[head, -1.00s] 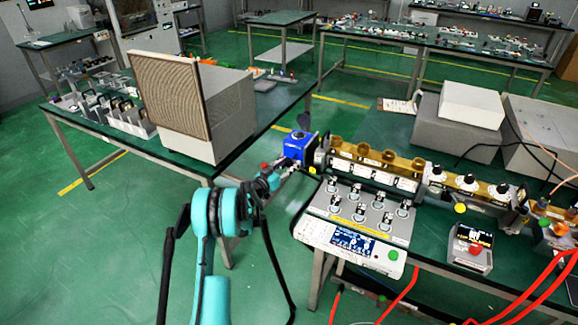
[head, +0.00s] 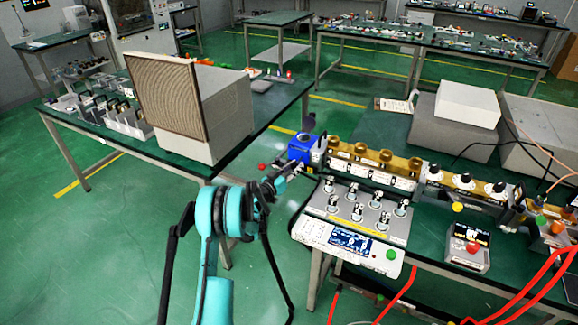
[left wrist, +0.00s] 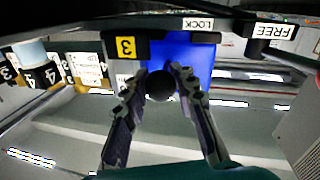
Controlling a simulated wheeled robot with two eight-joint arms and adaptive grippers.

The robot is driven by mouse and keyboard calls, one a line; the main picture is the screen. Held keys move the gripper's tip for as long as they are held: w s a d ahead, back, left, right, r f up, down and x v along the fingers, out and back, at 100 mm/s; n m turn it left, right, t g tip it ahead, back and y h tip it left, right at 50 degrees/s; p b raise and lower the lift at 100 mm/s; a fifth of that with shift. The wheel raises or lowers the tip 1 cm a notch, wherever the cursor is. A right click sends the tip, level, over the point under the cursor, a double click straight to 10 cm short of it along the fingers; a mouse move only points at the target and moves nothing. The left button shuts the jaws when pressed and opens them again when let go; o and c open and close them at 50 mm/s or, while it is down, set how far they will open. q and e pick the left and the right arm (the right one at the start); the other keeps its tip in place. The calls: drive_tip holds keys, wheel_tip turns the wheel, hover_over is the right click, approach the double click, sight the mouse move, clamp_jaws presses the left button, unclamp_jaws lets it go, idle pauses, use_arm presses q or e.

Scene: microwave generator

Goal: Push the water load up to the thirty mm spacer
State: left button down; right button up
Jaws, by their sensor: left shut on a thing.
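The water load is a blue block (head: 303,148) at the left end of the brass waveguide row (head: 375,160) on the right bench. It stands right up beside a dark, upright plate at the row's end; I cannot tell whether they touch. My left gripper (head: 294,168) reaches it from the front left. In the left wrist view the fingers (left wrist: 160,88) close around a dark round knob (left wrist: 161,86) in front of the blue block (left wrist: 197,62). I cannot make out which part is the thirty mm spacer. My right gripper is out of view.
A small box with a red button (head: 470,248) is at right. A large box with a mesh front (head: 165,105) stands on the left bench. LOCK and FREE labels show in the wrist view.

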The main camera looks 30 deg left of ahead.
use_arm(q)
drive_tip(key=shift+d, duration=0.2)
drive_tip(key=c, duration=1.2)
unclamp_jaws()
drive_tip(key=shift+s+a, duration=0.15)
drive_tip(key=shift+s, duration=0.2)
drive_tip(key=s, duration=0.3)
drive_tip(key=s+a, duration=0.1)
drive_tip(key=s, duration=0.3)
drive_tip(key=s+a, duration=0.1)
drive_tip(key=s, duration=0.3)
